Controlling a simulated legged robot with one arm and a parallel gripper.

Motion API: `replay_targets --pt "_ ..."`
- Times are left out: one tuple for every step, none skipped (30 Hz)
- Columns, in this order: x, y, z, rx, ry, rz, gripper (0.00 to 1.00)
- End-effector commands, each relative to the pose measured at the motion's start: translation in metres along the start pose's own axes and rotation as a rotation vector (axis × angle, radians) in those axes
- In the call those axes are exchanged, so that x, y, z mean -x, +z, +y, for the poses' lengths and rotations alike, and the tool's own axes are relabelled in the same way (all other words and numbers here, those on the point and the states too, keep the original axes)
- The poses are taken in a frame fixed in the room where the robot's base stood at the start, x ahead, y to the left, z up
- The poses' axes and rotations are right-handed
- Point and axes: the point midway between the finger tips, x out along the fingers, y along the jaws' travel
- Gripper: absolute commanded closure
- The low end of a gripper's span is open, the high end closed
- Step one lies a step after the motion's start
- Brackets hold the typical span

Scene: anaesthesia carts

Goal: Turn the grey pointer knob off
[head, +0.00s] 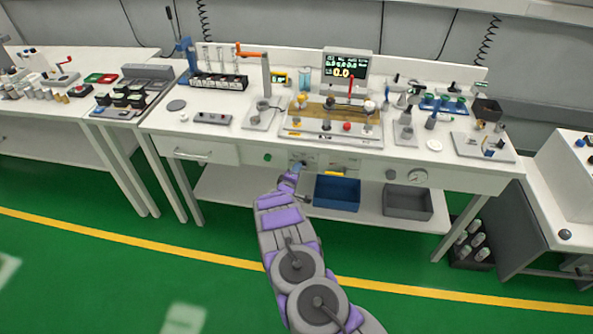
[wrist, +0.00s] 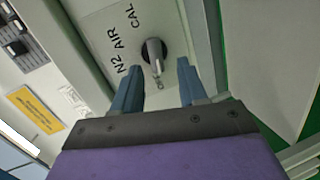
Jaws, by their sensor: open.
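The grey pointer knob (wrist: 153,48) sits on a dark round base on a pale panel in the wrist view. Its narrow end points down in the picture, toward my gripper. The labels N2, AIR and CAL are printed to its left. My gripper (wrist: 160,66) is open, with one blue finger on each side of the knob's lower end and gaps showing. I cannot tell its depth from the knob. In the head view my gripper (head: 296,168) is at the bench front; the knob is not clear there.
A blue bin (head: 337,194) and a grey bin (head: 407,203) stand on the shelf below. A round gauge (head: 418,177) and a green button (head: 267,157) are on the bench front. A yellow label (wrist: 35,109) is left in the wrist view. The green floor in front is clear.

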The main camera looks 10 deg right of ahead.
Motion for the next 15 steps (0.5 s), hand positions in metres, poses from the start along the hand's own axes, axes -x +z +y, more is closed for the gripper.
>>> replay_targets --pt "0.007 -0.001 0.002 0.001 -0.001 0.002 0.58" --pt "0.011 -0.002 0.003 0.001 0.001 0.003 0.58" --pt "0.016 -0.002 0.003 0.003 0.001 0.004 0.58" --pt "0.021 -0.002 0.001 0.004 -0.001 0.003 0.58" --pt "0.026 -0.002 0.0 0.004 -0.003 0.003 0.58" --pt "0.031 -0.002 0.0 0.003 -0.002 0.003 0.58" --pt "0.035 -0.002 0.001 0.003 0.0 0.003 0.58" --pt "0.04 -0.003 0.002 0.003 0.001 0.003 0.58" --pt "0.046 -0.002 0.002 0.003 0.001 0.003 0.58" --pt "0.051 -0.003 0.001 0.003 -0.001 0.003 0.58" --pt "0.056 -0.003 0.001 0.003 -0.001 0.004 0.58" --pt "0.063 -0.003 0.001 0.002 -0.001 0.004 0.58" --pt "0.068 -0.003 0.001 0.002 0.0 0.004 0.58" --pt "0.073 -0.002 0.001 0.004 0.001 0.004 0.58" --pt "0.081 -0.002 0.0 0.006 -0.001 0.003 0.58"
